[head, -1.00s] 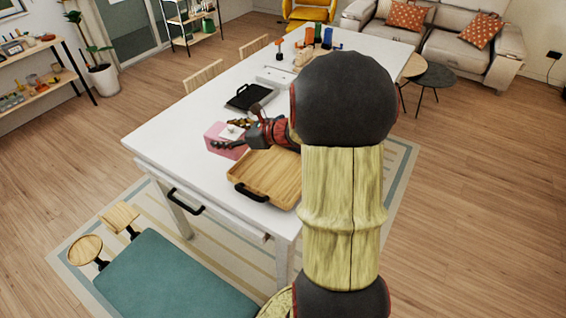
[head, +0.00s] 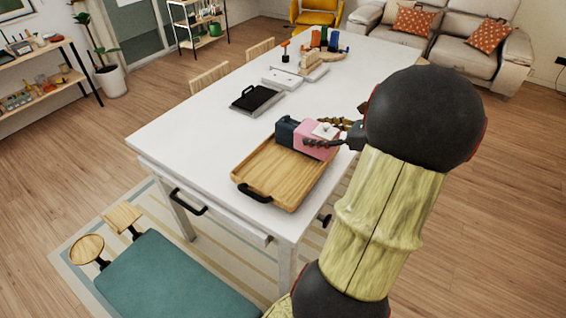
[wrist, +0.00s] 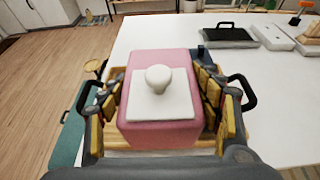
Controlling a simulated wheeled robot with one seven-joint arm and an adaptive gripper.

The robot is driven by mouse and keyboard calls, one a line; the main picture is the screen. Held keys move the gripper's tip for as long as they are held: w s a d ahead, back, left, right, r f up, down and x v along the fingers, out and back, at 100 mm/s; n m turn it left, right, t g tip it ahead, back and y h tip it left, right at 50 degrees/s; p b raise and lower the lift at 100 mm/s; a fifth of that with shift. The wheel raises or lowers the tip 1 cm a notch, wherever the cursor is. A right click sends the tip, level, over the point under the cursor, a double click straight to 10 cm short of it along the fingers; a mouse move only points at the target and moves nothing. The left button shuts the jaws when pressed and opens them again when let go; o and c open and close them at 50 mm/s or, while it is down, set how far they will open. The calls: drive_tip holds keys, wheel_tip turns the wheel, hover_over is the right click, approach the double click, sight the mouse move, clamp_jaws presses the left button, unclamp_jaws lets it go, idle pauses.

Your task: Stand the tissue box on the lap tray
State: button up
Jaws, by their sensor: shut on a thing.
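The pink tissue box (head: 313,140) has a white top with a pale tissue knob and looks upright. My gripper (head: 316,132) is shut on it, with fingers along two opposite sides; in the wrist view the box (wrist: 160,128) fills the space between them. The lap tray (head: 265,175) is wooden with black handles and lies on the white table. The box is over the tray's far right part. Tray rim (wrist: 118,72) shows around it in the wrist view. Whether the box's base touches the tray is hidden.
A dark blue object (head: 287,130) stands close by the pink box at the tray's far end. A black-topped tray (head: 256,98), a white flat case (head: 285,78) and several coloured items stand farther back on the table (head: 185,122). The table's left part is clear.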

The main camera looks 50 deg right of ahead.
drive_tip(key=shift+w+a+f+b, duration=1.15)
drive_tip(key=shift+w+f, duration=0.6)
drive_tip(key=shift+f, duration=0.3)
drive_tip(key=shift+w+a+f+b, duration=1)
drive_tip(key=shift+w+a+f, duration=0.2)
drive_tip(key=shift+w+f, duration=0.75)
drive_tip(key=shift+w+a+f+b, duration=1.15)
drive_tip(key=shift+w+f, duration=0.45)
drive_tip(key=shift+f, duration=0.55)
drive_tip(key=shift+f, duration=0.15)
drive_tip(key=o, duration=1.4)
